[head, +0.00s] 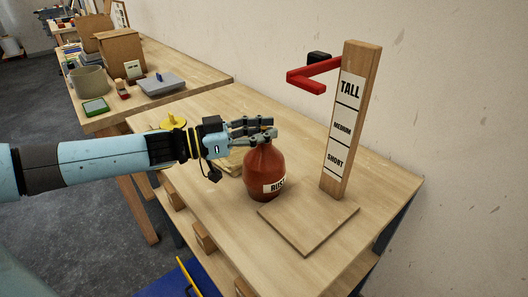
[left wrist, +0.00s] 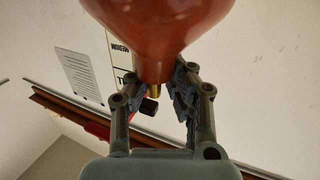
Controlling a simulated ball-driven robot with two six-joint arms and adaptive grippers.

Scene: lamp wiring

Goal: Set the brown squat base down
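The brown squat base (head: 263,170) is a round, reddish-brown bottle shape with a narrow neck and a white label. It is upright over the near table, left of the flat wooden plate of the height gauge (head: 342,125). I cannot tell whether its underside touches the tabletop. My left gripper (head: 262,133) is at its neck, coming from the left. In the left wrist view the base (left wrist: 155,30) fills the top, and the fingers of my gripper (left wrist: 155,85) lie on both sides of the neck. My right gripper is not in view.
The gauge's post reads TALL, MEDIUM, SHORT and carries a red arm (head: 313,73). A yellow object (head: 174,121) is behind my left forearm. A second table behind holds cardboard boxes (head: 120,47), a pot (head: 90,82) and a scale (head: 161,82). Tabletop is clear in front of the base.

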